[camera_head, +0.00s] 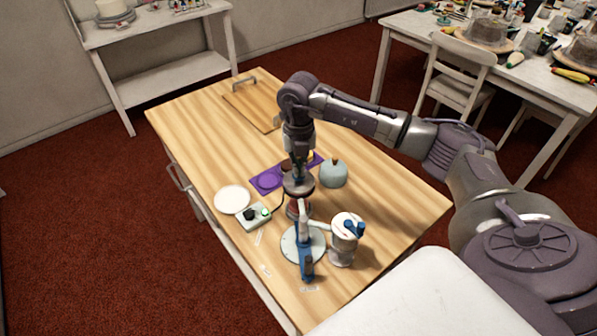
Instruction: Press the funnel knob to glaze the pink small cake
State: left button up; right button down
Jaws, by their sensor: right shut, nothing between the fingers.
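My right arm comes in from the right and its wrist points straight down over the table. The right gripper (298,172) is shut and empty, just above a dark round piece (298,186) that looks like the funnel. I cannot tell whether the fingertips touch its knob, which is hidden. Below the funnel a small reddish-pink shape (293,209) shows in part, likely the pink small cake. A pale round turntable plate (289,246) lies in front of it, with a blue and white upright tool (305,258) over its edge. My left gripper is out of view.
On the wooden table (385,195) are a purple mat (267,181), a white plate (232,200), a small control box (254,216), a grey-blue rounded jar (334,174) and a white container with blue-handled tools (342,250). A wooden board (250,106) lies at the far end.

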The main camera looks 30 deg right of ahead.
jog(key=shift+f, duration=0.25)
jog(key=shift+r, duration=0.2)
jog(key=shift+r+p, duration=0.3)
jog(key=shift+r, duration=0.1)
jog(key=shift+f+b, duration=0.5)
jog(key=shift+f, duration=0.1)
dwell(0.9)
jog(key=shift+r, duration=0.1)
jog(key=shift+r+p, duration=2.35)
jog(key=shift+r, duration=1.15)
jog(key=shift+s+f, duration=0.1)
